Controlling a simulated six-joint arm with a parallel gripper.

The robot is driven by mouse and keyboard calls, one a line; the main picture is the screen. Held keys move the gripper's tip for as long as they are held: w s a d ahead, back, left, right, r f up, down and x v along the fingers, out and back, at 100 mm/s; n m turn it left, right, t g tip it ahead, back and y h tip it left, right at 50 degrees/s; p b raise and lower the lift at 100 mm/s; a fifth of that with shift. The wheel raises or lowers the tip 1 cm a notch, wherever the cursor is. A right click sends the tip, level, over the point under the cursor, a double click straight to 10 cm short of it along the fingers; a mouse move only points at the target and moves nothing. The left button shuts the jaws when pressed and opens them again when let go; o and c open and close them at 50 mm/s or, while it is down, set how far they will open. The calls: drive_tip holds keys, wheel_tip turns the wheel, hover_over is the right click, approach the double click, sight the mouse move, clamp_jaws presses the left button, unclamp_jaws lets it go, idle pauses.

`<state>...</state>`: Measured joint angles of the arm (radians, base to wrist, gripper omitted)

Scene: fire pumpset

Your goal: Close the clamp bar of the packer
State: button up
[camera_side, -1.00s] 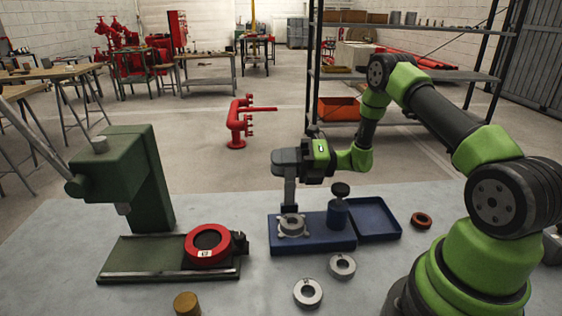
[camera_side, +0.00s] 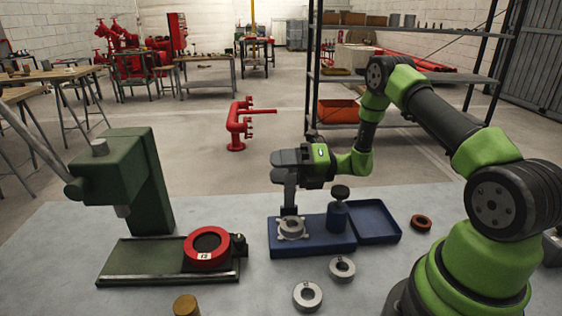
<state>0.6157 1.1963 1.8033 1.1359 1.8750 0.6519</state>
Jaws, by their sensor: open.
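The packer appears to be the blue base (camera_side: 316,244) at the middle of the table. A grey metal ring (camera_side: 291,228) sits in a light holder on its left part. A blue post with a dark round knob (camera_side: 340,192) stands on its right part. I cannot make out a separate clamp bar. My gripper (camera_side: 289,209) points down just above the grey ring, left of the post. Its fingers overlap in this view, so the gap between them is hidden. I see nothing held, and cannot tell whether the tips touch the ring.
A blue tray (camera_side: 374,222) adjoins the base at right. A dark red ring (camera_side: 421,222) lies beyond it. Two grey rings (camera_side: 308,295) (camera_side: 342,268) lie in front. At left stands a green press (camera_side: 150,180) with a red ring (camera_side: 207,262) on its base. A brass cylinder (camera_side: 186,305) is at the front edge.

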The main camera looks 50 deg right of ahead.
wheel_tip(320, 180, up, 10)
idle(0.5)
drive_tip(key=s+a+r+n+g+h, duration=0.2)
drive_tip(key=s+a+r+n+g, duration=0.4)
drive_tip(key=s+a+n+g, duration=0.85)
drive_tip(key=s+d+r+n+t+h, duration=0.1)
drive_tip(key=s+d+n+t+h, duration=0.2)
drive_tip(key=n, duration=0.7)
drive_tip(key=s+d+r+n+t+h, duration=0.1)
drive_tip(key=s+d+n+t+h, duration=0.2)
drive_tip(key=n, duration=0.8)
drive_tip(key=s+t+h, duration=0.1)
drive_tip(key=t+h, duration=0.1)
drive_tip(key=t, duration=0.1)
drive_tip(key=shift+s+d+r+h, duration=0.15)
drive_tip(key=shift+s+r+h, duration=0.15)
drive_tip(key=shift+h, duration=0.1)
